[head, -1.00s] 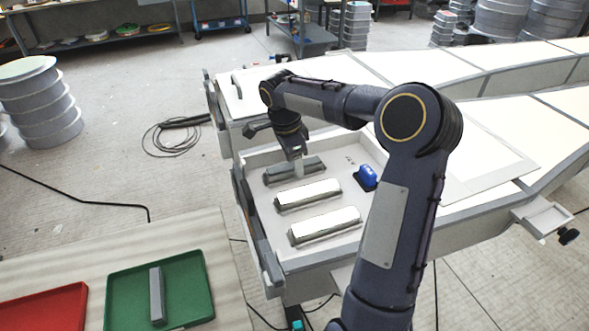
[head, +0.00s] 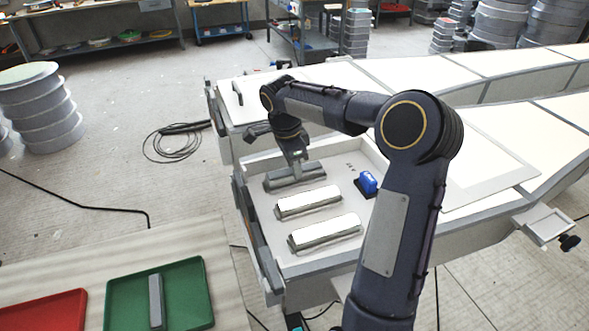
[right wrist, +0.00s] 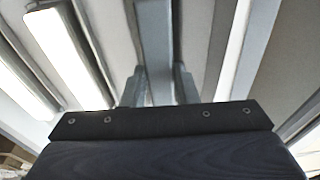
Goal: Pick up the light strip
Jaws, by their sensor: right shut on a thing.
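Three light strips lie in a row in the white-walled tray of the mould table. The far one is a grey, unlit strip (head: 314,173). The two nearer ones, a middle strip (head: 308,201) and a near strip (head: 325,232), have bright white tops. My right gripper (head: 297,176) reaches down from above and is shut on the grey strip near its middle. In the right wrist view the grey strip (right wrist: 155,40) runs between the two fingers (right wrist: 160,88). I cannot tell whether it is clear of the tray floor. My left gripper is out of view.
A blue-handled tool (head: 367,184) lies right of the strips inside the tray (head: 275,232). A green tray (head: 190,285) holding another grey bar (head: 156,300) and a red tray (head: 45,312) stand at lower left. A coiled cable (head: 178,143) lies on the floor.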

